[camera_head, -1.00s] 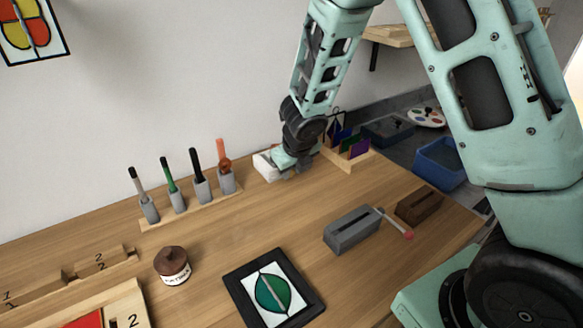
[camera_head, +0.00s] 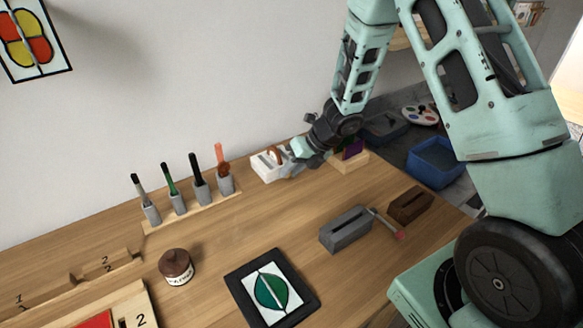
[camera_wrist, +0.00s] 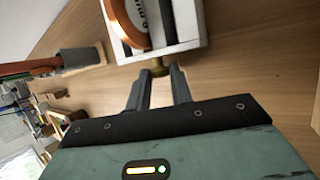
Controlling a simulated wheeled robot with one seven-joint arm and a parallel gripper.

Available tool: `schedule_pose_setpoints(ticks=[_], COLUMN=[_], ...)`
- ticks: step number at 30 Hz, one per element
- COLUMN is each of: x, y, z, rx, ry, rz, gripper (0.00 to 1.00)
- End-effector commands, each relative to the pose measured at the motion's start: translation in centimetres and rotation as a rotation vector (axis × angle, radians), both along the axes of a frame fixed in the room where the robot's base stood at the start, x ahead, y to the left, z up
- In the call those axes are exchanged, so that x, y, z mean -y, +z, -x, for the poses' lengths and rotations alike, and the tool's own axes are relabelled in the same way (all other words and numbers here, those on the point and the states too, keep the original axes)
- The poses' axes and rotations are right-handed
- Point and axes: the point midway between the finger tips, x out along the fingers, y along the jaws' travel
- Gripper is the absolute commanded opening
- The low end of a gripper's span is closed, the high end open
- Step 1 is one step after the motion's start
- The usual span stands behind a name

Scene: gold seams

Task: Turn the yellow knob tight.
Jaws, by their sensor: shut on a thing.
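The yellow knob (camera_wrist: 158,67) is a small brass-coloured knob on the side of a white block (camera_wrist: 184,22), in the wrist view. The block also shows in the head view (camera_head: 262,172), on the table near the wall. In the head view my gripper (camera_head: 293,162) is at the block's right side and hides the knob.
A wooden rack (camera_head: 222,196) with several upright tools in grey holders stands left of the block. A wooden stand (camera_head: 352,166) is close on the right, partly behind my arm. A grey slotted block (camera_head: 346,234), a jar (camera_head: 176,267) and a framed leaf picture (camera_head: 245,292) lie nearer.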

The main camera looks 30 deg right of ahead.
Motion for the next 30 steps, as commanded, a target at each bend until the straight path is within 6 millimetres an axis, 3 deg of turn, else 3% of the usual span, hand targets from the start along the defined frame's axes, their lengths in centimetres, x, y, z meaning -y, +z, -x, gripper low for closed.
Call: schedule_pose_setpoints(ticks=[14,15,16,25,30], x=[0.0,0.0,0.0,0.2,1.2], y=[0.0,0.0,0.0,0.2,1.9], z=[0.0,0.0,0.0,0.1,0.7], rx=[-0.002,-0.002,-0.002,-0.002,0.001], ry=[0.0,0.0,0.0,-0.001,-0.002], rz=[-0.015,-0.015,-0.015,-0.014,-0.012], gripper=[0.0,0.33,0.41,0.44,0.44])
